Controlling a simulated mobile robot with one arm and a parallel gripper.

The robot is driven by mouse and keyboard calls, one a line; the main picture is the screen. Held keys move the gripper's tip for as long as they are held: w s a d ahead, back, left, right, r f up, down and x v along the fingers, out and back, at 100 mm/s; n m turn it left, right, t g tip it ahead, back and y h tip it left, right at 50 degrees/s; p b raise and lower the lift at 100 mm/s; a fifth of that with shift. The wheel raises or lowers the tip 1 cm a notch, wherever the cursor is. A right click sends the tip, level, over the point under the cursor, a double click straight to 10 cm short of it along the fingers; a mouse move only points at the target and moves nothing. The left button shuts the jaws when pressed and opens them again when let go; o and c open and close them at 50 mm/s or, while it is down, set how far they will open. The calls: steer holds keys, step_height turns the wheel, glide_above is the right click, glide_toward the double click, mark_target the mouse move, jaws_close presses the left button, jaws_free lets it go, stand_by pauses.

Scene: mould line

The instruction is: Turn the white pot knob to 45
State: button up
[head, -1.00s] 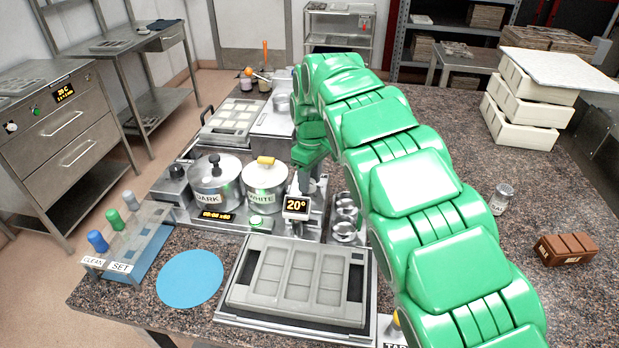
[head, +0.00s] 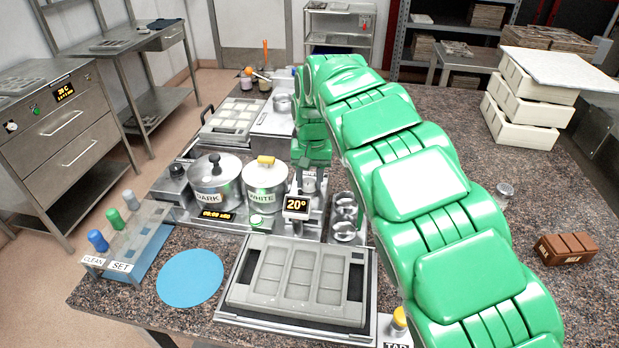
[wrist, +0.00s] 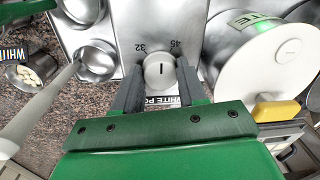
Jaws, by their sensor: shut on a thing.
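The white pot knob (wrist: 158,71), a pale round dial with a dark pointer line, shows in the wrist view below a scale marked 32 and 45. Its line points up, between the two numbers. My gripper (wrist: 159,80) is shut on the knob, one dark finger on each side. In the head view my gripper (head: 308,184) is small beside the white pot; the knob cannot be made out there. The white pot (head: 265,190) is a metal pot labelled WHITE with a yellow lid handle; it also shows in the wrist view (wrist: 240,58). A display (head: 297,205) reads 20°.
The dark pot (head: 217,187) stands left of the white pot. Small metal cups (head: 344,231) stand right of the display. A grey mould (head: 298,275) lies in front. A blue disc (head: 190,278) and a rack of coloured-handled tools (head: 125,240) are at left.

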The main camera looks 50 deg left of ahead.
mark_target(310, 182)
steer(key=shift+m, duration=2.2)
steer(key=o, duration=1.1)
steer(key=shift+c, duration=0.2)
steer(key=shift+d+r, duration=0.15)
steer(key=shift+r, duration=3.75)
